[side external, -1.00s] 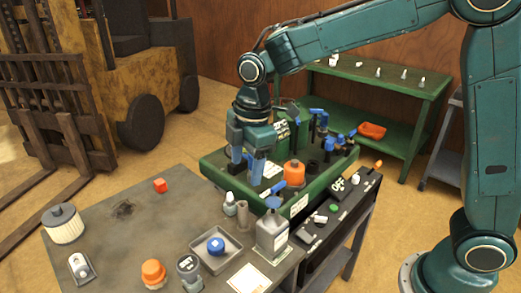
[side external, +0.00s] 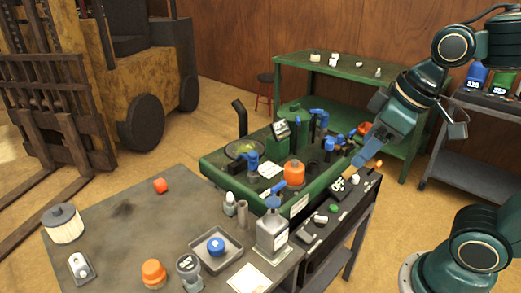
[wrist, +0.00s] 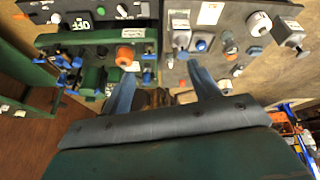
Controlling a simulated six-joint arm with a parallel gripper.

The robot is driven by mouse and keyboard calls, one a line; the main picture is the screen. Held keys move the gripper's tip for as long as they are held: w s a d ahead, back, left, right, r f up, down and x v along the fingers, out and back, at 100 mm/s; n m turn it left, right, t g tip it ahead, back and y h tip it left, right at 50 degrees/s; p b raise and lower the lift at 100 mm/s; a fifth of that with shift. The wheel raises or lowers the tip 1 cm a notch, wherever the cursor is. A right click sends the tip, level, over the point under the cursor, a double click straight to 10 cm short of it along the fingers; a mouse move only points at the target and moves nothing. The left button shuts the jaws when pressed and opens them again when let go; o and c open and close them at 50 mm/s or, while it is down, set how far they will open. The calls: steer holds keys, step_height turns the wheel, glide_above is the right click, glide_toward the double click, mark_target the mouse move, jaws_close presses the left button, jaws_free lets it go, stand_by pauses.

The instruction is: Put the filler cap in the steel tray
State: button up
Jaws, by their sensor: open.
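The steel tray (side external: 237,262) is a shallow grey square tray on the grey workbench in the side view. A round blue cap, which I take for the filler cap (side external: 216,245), sits inside it. The cap also shows in the wrist view (wrist: 201,44), top right of centre. My gripper (side external: 353,172) is to the right of the tray, above the dark switch panel and well apart from the cap. In the wrist view my gripper (wrist: 162,73) has its two blue fingers spread with nothing between them.
The green mower deck (side external: 225,170) carries an orange cap (side external: 293,172) and blue-handled parts. A grey bottle (side external: 271,236) stands right of the tray.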

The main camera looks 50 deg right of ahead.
steer(key=shift+s+d+f+m+t, duration=0.1)
steer(key=shift+s+d+f+m, duration=0.1)
steer(key=shift+s+m, duration=0.35)
steer(key=shift+s+d+f+m+t, duration=0.15)
steer(key=shift+s+m, duration=0.15)
steer(key=shift+s, duration=0.5)
steer(key=shift+s+d+f+m+t, duration=0.1)
steer(key=shift+s+d+f+m, duration=0.1)
steer(key=shift+s+m, duration=0.35)
steer(key=shift+r, duration=2.8)
steer(key=shift+s, duration=0.2)
steer(key=s, duration=0.7)
steer(key=shift+s, duration=0.35)
stand_by(1.2)
steer(key=w+f, duration=0.5)
steer(key=w, duration=0.3)
steer(key=shift+f, duration=0.3)
